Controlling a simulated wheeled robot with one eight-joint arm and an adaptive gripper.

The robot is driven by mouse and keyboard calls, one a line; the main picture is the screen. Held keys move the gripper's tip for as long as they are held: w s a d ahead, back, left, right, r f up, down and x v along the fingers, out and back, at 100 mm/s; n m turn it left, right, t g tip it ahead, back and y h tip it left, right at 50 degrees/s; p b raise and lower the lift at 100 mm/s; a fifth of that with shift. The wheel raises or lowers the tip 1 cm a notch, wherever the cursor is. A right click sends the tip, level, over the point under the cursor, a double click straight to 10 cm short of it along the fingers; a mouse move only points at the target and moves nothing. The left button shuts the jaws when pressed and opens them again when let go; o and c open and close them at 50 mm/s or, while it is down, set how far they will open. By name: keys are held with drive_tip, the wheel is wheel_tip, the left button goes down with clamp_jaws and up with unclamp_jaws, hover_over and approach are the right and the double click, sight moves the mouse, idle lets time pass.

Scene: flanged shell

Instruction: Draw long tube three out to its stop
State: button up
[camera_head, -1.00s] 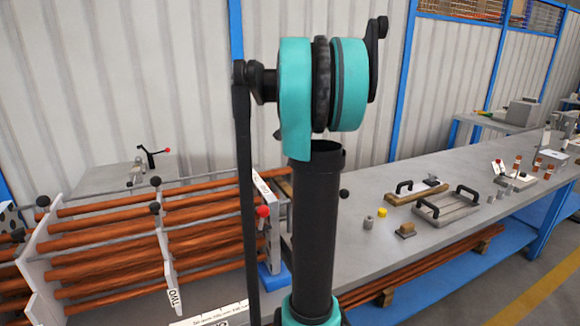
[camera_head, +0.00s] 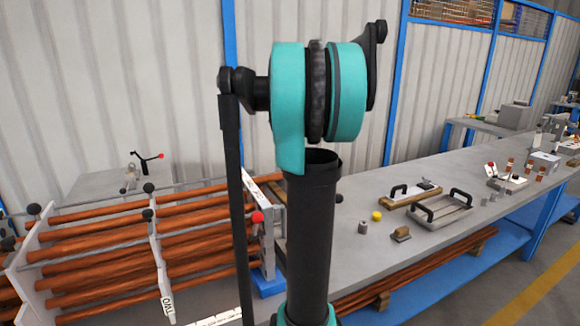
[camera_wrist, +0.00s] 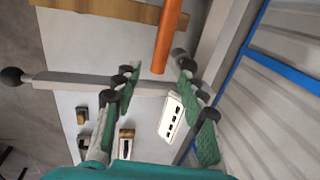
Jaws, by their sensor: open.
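Long copper-coloured tubes (camera_head: 110,233) lie side by side through pale upright plates (camera_head: 160,262) at the left in the head view. One plate carries the label TWO; I cannot tell which tube is number three. In the wrist view my gripper (camera_wrist: 157,78) is open, its green-padded fingers apart and nothing held. The end of one copper tube (camera_wrist: 165,36) comes down from the top edge and ends near the gap between the fingertips. I cannot tell if it lies at their depth. My gripper is out of the head view.
A grey bench (camera_head: 350,275) runs along the corrugated wall. On it stand a handled tray (camera_head: 440,213), a yellow piece (camera_head: 377,216) and small blocks. A grey bar (camera_wrist: 75,82) and white block (camera_wrist: 171,118) show in the wrist view.

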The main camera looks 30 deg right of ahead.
drive_tip(key=shift+s+r, duration=0.2)
drive_tip(key=shift+r, duration=0.7)
drive_tip(key=shift+s+r, duration=0.15)
drive_tip(key=shift+r, duration=0.75)
drive_tip(key=shift+s+r, duration=0.2)
drive_tip(key=shift+r, duration=0.7)
